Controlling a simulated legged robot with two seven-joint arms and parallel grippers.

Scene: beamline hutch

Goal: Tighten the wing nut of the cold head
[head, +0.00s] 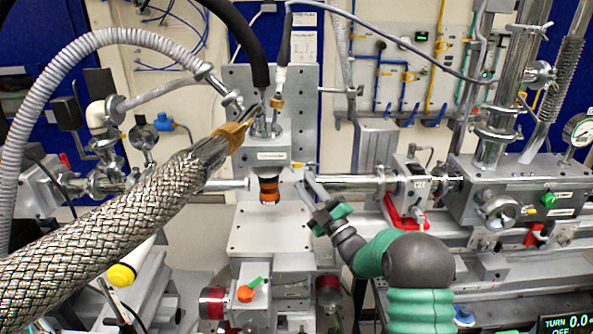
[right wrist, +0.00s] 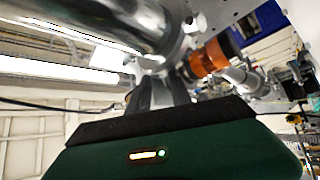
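The cold head (head: 268,150) is a pale labelled block in the middle of the head view, with an orange-and-black cylinder (head: 269,188) below it. The cylinder also shows in the right wrist view (right wrist: 210,58). My right gripper (head: 311,178) is just right of the cylinder, its fingers pointing up beside the pipe joint. In the right wrist view the fingers (right wrist: 160,88) reach up to a shiny clamp fitting (right wrist: 190,28) under a large pipe. I cannot make out the wing nut clearly, whether the fingers touch it, or their gap. My left gripper is not in view.
A thick braided hose (head: 110,235) crosses the left foreground up to the cold head. A pipe (head: 355,182) runs right to a metal chamber (head: 520,190). A bare plate (head: 270,232) lies below. A display (head: 567,322) at lower right reads TURN 0.0, OFF.

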